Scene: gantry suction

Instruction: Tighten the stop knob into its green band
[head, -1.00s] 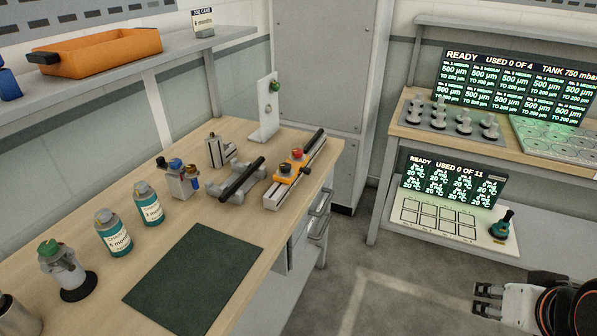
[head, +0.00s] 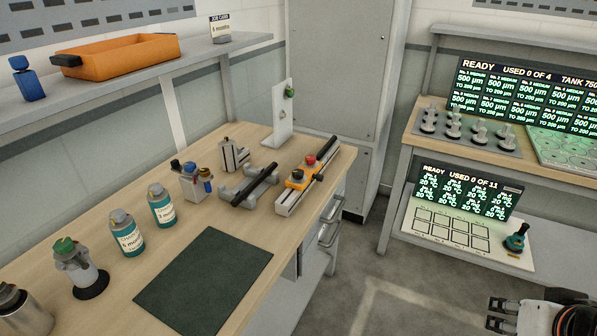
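A grey rail (head: 287,207) lies on the wooden bench, with an orange block (head: 303,181) across it. The block carries a black knob (head: 298,175) and a red knob (head: 310,160). I cannot tell for sure which of them is the stop knob. No green band can be made out at this size. My gripper (head: 493,312) is at the lower right edge, over the floor and well away from the bench. Its two fingers are apart with nothing between them.
Beside the rail are a dark-barred fixture (head: 249,186), a small valve unit (head: 192,184) and an upright white plate (head: 281,118). Open floor separates this bench from the right bench (head: 407,130).

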